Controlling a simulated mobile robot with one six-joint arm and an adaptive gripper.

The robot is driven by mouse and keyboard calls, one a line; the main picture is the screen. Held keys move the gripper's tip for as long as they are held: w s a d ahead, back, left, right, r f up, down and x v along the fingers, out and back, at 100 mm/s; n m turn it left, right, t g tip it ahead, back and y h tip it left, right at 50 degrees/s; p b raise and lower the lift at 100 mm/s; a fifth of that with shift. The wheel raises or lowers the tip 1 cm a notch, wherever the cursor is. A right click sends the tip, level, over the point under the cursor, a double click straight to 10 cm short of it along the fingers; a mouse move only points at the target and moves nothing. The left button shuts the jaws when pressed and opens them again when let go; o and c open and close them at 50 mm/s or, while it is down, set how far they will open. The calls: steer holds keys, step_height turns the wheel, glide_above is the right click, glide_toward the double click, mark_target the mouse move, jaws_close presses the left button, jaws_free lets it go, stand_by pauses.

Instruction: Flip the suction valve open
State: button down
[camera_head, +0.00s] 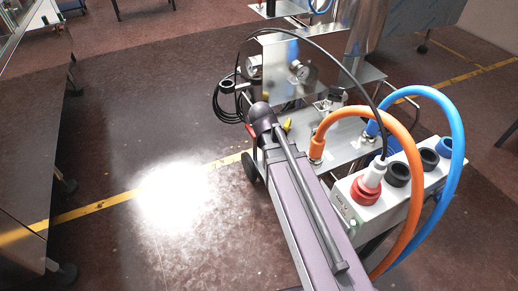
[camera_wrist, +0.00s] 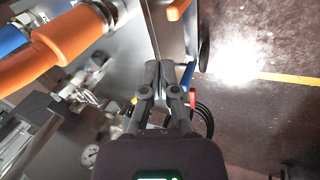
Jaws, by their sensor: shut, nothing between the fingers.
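My gripper (camera_wrist: 160,70) is shut and empty in the wrist view, its fingertips close together in front of the machine's metal side. A blue lever (camera_wrist: 187,75) is just right of the fingertips, and a red part (camera_wrist: 193,97) is beside the right finger. An orange-yellow handle (camera_wrist: 178,9) is at the top edge. I cannot tell which of these is the suction valve, or whether the fingers touch the blue lever. In the head view my arm hides the gripper; a red handle (camera_head: 250,131) and a yellow handle (camera_head: 287,125) show on either side of the arm's end.
An orange hose (camera_head: 410,160) and a blue hose (camera_head: 455,130) arch over the white socket box (camera_head: 400,205) at right. Pressure gauges (camera_head: 302,72) and a black cable coil (camera_head: 228,86) are behind. The floor (camera_head: 130,160) left of the machine is clear. A dark cabinet (camera_head: 30,130) stands far left.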

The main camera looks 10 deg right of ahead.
steer(key=w+a+f+n+t+h+b, duration=0.25)
steer(key=w+f+h+b, duration=0.35)
steer(key=w+f+b, duration=0.8)
steer(key=w+a+f+n+t+h+b, duration=0.1)
steer(key=a+b, duration=0.4)
steer(key=b, duration=0.5)
steer(key=w+a+f+n+t+h+b, duration=0.2)
steer(key=w+a+f+t+h+b, duration=0.1)
steer(key=b, duration=0.8)
steer(key=shift+w+a+f+t+h+b, duration=0.35)
steer(key=shift+w+a+f+t, duration=0.35)
steer(key=shift+w+a+t, duration=0.45)
steer(key=shift+s+d, duration=0.15)
steer(key=shift+d, duration=0.1)
steer(key=x, duration=1)
steer(key=shift+s+d, duration=0.25)
steer(key=shift+s, duration=0.7)
steer(key=shift+s+d, duration=0.2)
steer(key=shift+s, duration=0.75)
